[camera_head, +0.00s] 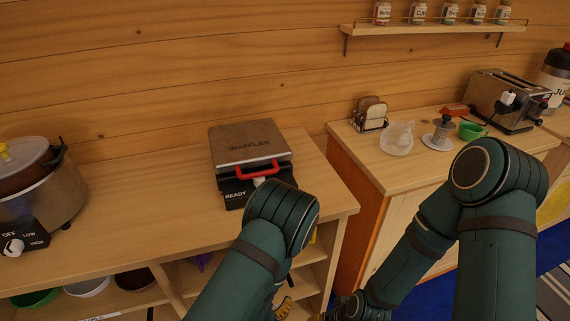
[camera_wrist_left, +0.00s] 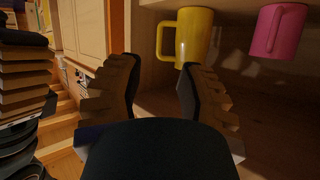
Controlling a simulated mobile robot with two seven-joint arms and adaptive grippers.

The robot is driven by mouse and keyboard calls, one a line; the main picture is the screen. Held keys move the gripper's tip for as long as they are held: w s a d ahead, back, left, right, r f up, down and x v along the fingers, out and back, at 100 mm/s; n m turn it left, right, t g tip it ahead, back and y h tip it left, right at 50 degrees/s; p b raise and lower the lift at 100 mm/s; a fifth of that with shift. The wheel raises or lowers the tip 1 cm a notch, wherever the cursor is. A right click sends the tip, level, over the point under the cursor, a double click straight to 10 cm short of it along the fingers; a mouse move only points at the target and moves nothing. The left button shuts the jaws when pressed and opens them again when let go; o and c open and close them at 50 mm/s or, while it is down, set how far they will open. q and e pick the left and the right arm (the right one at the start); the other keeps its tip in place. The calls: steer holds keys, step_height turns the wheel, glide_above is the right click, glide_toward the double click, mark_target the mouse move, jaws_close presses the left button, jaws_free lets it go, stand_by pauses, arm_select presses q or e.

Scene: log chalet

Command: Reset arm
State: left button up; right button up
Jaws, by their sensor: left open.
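My left gripper (camera_wrist_left: 160,82) is open and empty in the left wrist view, its two ridged tan fingers apart. In the head view only a small yellowish part of my left gripper (camera_head: 284,309) shows at the bottom edge, beside the shelves below the counter; my left arm hides the rest. A yellow mug (camera_wrist_left: 192,35) stands just beyond the fingers on a wooden shelf, apart from them. A pink mug (camera_wrist_left: 277,32) is to its right. My right arm bends down at the right of the head view; its gripper is out of view.
The wooden counter (camera_head: 120,225) holds a waffle maker (camera_head: 250,145) and a slow cooker (camera_head: 40,200). Open shelves with bowls (camera_head: 88,287) lie below. The right counter (camera_head: 400,175) carries a toaster (camera_head: 505,100) and a green cup (camera_head: 472,131). A gap separates the counters.

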arm_select(q)
steer(key=s+a+f+n+g+y, duration=0.2)
steer(key=s+a+n+g, duration=0.4)
steer(key=g, duration=0.4)
steer(key=shift+s+a+f+n, duration=0.3)
steer(key=shift+a+f+n, duration=0.5)
steer(key=shift+n, duration=0.3)
steer(key=shift+r, duration=0.1)
